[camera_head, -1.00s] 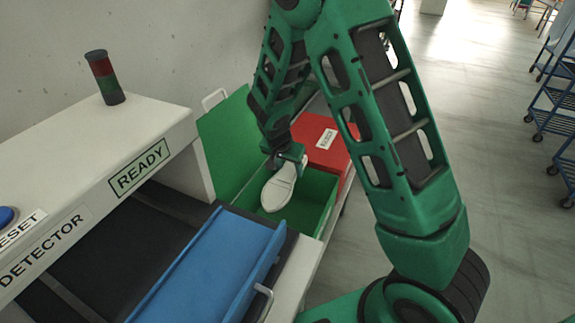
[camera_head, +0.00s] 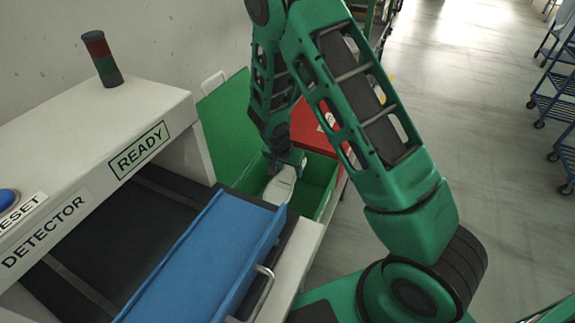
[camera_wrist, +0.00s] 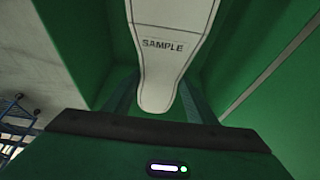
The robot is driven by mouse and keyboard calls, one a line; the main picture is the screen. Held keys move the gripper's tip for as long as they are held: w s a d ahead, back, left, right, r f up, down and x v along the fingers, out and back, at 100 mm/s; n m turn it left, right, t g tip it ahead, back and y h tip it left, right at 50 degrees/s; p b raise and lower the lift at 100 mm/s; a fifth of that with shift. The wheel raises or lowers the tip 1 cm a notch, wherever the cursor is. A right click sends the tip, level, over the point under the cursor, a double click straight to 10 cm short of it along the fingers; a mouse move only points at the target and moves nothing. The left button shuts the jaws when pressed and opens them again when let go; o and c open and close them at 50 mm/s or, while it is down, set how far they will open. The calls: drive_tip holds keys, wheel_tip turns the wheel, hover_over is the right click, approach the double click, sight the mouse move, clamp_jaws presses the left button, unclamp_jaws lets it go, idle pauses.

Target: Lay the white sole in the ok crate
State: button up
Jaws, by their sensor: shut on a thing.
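The white sole (camera_head: 280,187) is held by my gripper (camera_head: 289,160) inside the open green crate (camera_head: 325,176). In the wrist view the white sole (camera_wrist: 168,60) carries the word SAMPLE, and its narrow end sits between my gripper's fingers (camera_wrist: 158,100). Green crate walls (camera_wrist: 262,75) surround it there. My gripper is shut on the sole. In the head view the sole's lower end is partly hidden behind the blue chute's edge. I cannot tell whether the sole touches the crate floor.
The crate's green lid (camera_head: 224,125) stands open at its left. A red crate (camera_head: 313,128) with a label is behind it. The blue chute (camera_head: 205,255) and the white detector housing (camera_head: 90,150) with a READY sign are in front and left. Open floor lies to the right.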

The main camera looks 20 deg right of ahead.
drive_tip(key=shift+f, duration=7.8)
drive_tip(key=o, duration=1.3)
drive_tip(key=shift+v, duration=5.4)
drive_tip(key=shift+r, duration=0.1)
